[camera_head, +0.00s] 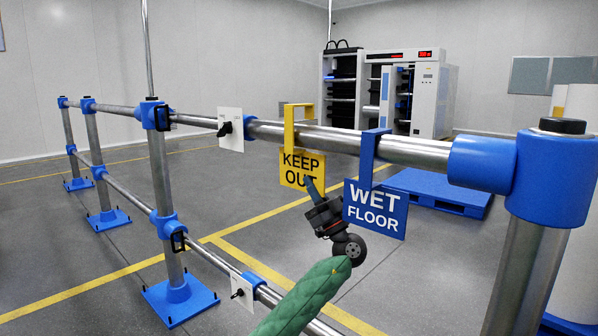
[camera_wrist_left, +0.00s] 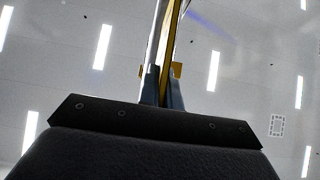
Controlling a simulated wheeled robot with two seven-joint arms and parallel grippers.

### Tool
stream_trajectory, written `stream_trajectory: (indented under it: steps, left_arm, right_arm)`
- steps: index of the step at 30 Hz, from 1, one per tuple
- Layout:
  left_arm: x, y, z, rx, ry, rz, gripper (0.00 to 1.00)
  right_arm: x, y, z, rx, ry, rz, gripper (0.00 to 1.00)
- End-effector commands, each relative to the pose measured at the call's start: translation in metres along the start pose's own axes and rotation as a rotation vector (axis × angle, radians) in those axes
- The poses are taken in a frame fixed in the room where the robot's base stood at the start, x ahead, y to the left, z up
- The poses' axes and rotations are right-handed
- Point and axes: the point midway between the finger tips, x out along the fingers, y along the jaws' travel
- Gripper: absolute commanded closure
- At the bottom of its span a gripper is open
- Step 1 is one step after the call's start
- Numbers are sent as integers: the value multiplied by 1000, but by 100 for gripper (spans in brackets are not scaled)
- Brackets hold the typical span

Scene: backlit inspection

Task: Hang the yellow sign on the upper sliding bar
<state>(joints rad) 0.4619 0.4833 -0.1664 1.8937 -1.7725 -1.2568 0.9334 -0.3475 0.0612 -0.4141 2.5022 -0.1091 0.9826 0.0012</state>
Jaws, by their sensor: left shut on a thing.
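The yellow KEEP OUT sign (camera_head: 289,168) is upright at the upper sliding bar (camera_head: 345,140). Its hook spans the top of the bar, with the long strip in front and the short end seeming to drop behind; whether it bears on the bar I cannot tell. My left gripper (camera_head: 311,182) is shut on the lower part of this sign, from below. In the left wrist view the sign's yellow edge (camera_wrist_left: 168,48) stands between the fingers (camera_wrist_left: 163,82). My right gripper is not in view.
A blue WET FLOOR sign (camera_head: 375,208) hangs on the same bar just right. White plates (camera_head: 231,130) and (camera_head: 241,284) sit on the upper and lower bars. A blue-jointed post (camera_head: 540,180) stands at right. A blue pallet (camera_head: 435,190) and cabinets (camera_head: 428,95) are behind.

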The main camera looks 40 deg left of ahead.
Motion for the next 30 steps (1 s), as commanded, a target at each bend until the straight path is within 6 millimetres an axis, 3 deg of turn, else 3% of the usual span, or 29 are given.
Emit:
stream_trajectory:
  steps: [8, 30]
  left_arm:
    - [-1, -4, 1, -1, 0, 0, 100]
    - [-1, -39, 1, -1, 0, 0, 100]
  right_arm:
    - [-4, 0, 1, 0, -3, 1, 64]
    - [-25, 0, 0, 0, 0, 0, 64]
